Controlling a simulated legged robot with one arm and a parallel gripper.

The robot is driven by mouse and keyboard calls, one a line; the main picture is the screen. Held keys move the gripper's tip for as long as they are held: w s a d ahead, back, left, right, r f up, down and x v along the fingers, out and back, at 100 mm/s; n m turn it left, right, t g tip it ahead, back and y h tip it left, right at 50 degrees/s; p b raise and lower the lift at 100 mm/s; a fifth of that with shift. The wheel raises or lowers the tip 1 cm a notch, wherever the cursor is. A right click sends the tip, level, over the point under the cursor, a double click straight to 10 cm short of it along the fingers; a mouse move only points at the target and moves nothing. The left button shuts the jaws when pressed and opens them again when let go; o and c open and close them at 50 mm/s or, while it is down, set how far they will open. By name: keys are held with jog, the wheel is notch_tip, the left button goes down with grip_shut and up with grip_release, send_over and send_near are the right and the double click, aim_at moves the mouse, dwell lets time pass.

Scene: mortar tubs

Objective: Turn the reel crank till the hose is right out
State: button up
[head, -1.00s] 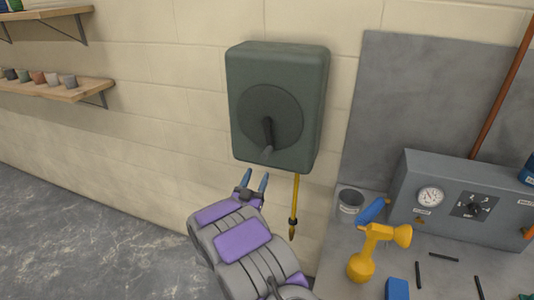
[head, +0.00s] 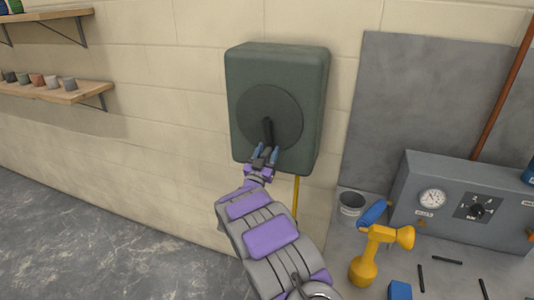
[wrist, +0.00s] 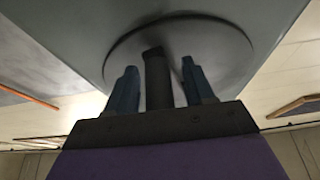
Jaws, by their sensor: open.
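The hose reel (head: 310,80) is a dark green box on the wall with a round disc (head: 285,105) on its front. Its dark crank (head: 267,130) points down from the disc's middle. My gripper (head: 265,152) is at the crank's lower end, open, with blue fingers. In the wrist view the crank handle (wrist: 157,80) stands between the two fingers of my gripper (wrist: 160,88), with a gap on both sides. The yellow hose (head: 296,188) hangs below the box; its lower end is hidden behind my arm.
A grey bench at the right holds a yellow drill-like tool (head: 371,255), a small grey pot (head: 351,204), a panel with a gauge (head: 432,198) and several small pieces. Shelves (head: 50,95) are on the left wall. The floor at left is clear.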

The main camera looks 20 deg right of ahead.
jog(key=shift+c, duration=0.2)
grip_shut()
jog(key=shift+s+d+r+n+p, duration=0.15)
jog(key=shift+d+n+p, duration=0.15)
jog(key=shift+n+p, duration=0.25)
dwell(0.7)
